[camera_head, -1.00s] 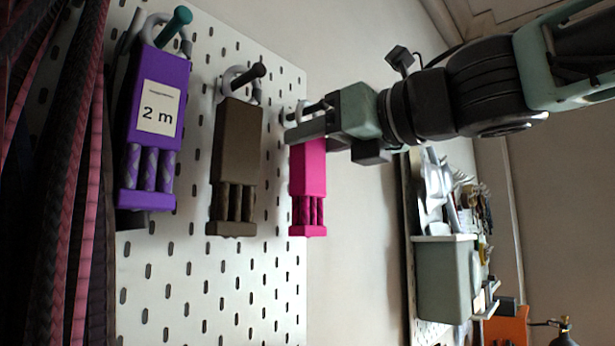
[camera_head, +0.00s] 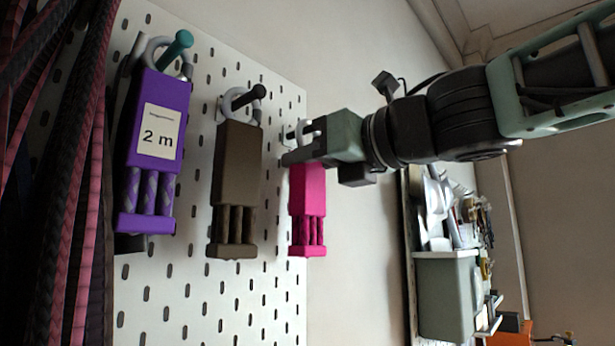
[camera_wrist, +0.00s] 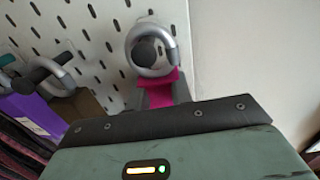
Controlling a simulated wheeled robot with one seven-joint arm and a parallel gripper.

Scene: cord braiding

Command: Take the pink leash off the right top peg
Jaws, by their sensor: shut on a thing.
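The pink leash (camera_head: 308,195) hangs flat against the white pegboard, at the right of the row. My gripper (camera_head: 291,154) reaches in from the right and covers the top of it. In the wrist view, the two dark fingers (camera_wrist: 158,94) are shut on the pink leash (camera_wrist: 160,90) just below its grey ring. The ring (camera_wrist: 132,45) appears around the round, dark end of the right top peg (camera_wrist: 150,53). In the head view the peg is mostly hidden behind my gripper.
A brown leash (camera_head: 236,165) and a purple leash (camera_head: 158,100) labelled "2 m" hang on pegs to the left. Dark and pink cords (camera_head: 75,180) fill the left edge. The pegboard's (camera_head: 190,300) lower part is bare. A grey-green bin (camera_head: 447,290) stands lower right.

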